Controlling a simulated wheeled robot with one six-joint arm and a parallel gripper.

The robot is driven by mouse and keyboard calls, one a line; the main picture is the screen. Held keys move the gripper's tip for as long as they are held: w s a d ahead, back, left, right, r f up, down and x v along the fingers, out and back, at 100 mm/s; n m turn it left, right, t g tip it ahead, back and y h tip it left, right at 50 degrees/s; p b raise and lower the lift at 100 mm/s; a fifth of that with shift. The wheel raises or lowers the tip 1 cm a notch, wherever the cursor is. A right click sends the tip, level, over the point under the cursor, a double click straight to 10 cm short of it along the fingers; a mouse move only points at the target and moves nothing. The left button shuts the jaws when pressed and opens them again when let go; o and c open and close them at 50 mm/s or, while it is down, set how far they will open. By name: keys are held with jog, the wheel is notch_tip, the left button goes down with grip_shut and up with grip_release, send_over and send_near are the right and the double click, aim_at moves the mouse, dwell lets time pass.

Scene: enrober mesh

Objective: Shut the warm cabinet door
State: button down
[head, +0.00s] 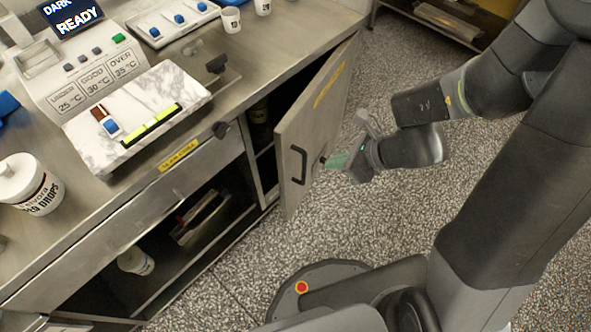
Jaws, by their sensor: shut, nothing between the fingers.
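The warm cabinet door (318,118) stands open at the right end of the steel counter. It has a black bar handle (299,165) and a yellow label near its top. My gripper (328,161) is shut and empty, at the right edge of the door beside the handle. Its fingertips look to be at or very near the door; I cannot tell whether they touch. The dark cabinet opening (262,125) shows to the left of the door, with a shelf and a dark container inside.
The counter (230,55) holds a marble-topped machine (135,115), a white tub (28,185) and small cups (231,20). An open lower shelf (165,265) is below. A rack (435,20) stands behind.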

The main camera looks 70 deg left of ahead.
jog(key=y+b, duration=0.1)
jog(key=b, duration=0.2)
send_near(285, 158)
jog(key=shift+x, duration=3.1)
jog(key=shift+w+f, duration=0.15)
